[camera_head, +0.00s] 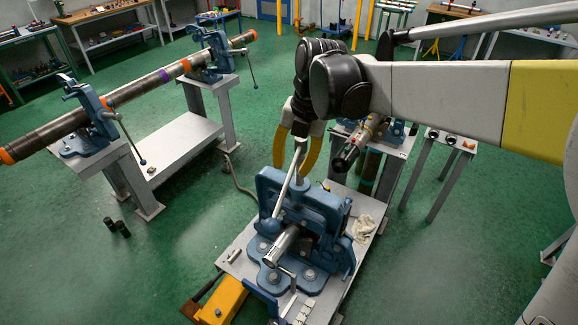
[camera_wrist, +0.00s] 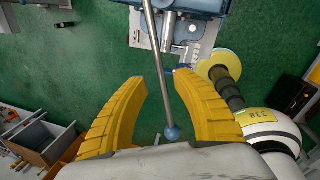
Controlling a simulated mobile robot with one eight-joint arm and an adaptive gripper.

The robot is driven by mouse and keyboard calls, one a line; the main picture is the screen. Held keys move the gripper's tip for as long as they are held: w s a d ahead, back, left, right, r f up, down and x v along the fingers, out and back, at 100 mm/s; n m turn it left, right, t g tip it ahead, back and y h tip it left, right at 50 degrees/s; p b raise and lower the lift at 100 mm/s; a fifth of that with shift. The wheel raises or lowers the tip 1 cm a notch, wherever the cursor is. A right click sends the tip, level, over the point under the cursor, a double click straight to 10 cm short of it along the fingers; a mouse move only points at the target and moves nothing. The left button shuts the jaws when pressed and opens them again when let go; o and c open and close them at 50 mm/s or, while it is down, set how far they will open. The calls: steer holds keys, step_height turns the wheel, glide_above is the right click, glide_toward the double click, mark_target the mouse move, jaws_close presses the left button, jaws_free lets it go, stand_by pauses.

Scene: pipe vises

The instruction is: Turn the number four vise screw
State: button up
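A blue vise (camera_head: 300,215) stands on a grey bench in the middle of the head view and clamps a short metal pipe (camera_head: 281,243). Its upright screw (camera_head: 299,188) rises from the top. A slanted steel handle bar (camera_head: 287,190) crosses at the screw and has a blue ball at its lower end. I cannot read a number on it. My gripper (camera_head: 297,156) is above the vise, fingers pointing down. In the wrist view, its yellow fingers (camera_wrist: 160,80) are spread apart on both sides of the bar (camera_wrist: 158,60). The bar's other blue ball (camera_wrist: 172,132) is near the palm. No finger clearly touches the bar.
Two more blue vises (camera_head: 87,105) hold a long pipe (camera_head: 140,86) on a stand at left. Another vise and pipe (camera_head: 357,145) stand behind the gripper. A white rag (camera_head: 364,228) lies on the bench beside the vise. Green floor is open at lower left.

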step_height(320, 180, up, 8)
steer(key=d, duration=0.1)
steer(key=shift+s+d, duration=0.2)
steer(key=shift+d, duration=0.05)
steer(key=shift+f, duration=0.1)
steer(key=s+d+f+m+t+b, duration=0.2)
steer(key=s+d+f+m+b, duration=0.3)
steer(key=f+m+b, duration=0.3)
steer(key=s+d+f+m+t+h+b, duration=0.1)
steer(key=s+d+f+m+b, duration=0.4)
steer(key=f+m, duration=0.8)
steer(key=s+d+f+m+t+h+b, duration=0.1)
steer(key=s+d+f+m+t+b, duration=0.2)
steer(key=s+d+f+m+b, duration=0.3)
step_height(320, 180, down, 5)
steer(key=d+m+b, duration=0.1)
steer(key=m+b, duration=0.4)
steer(key=m, duration=0.1)
steer(key=shift+t, duration=0.4)
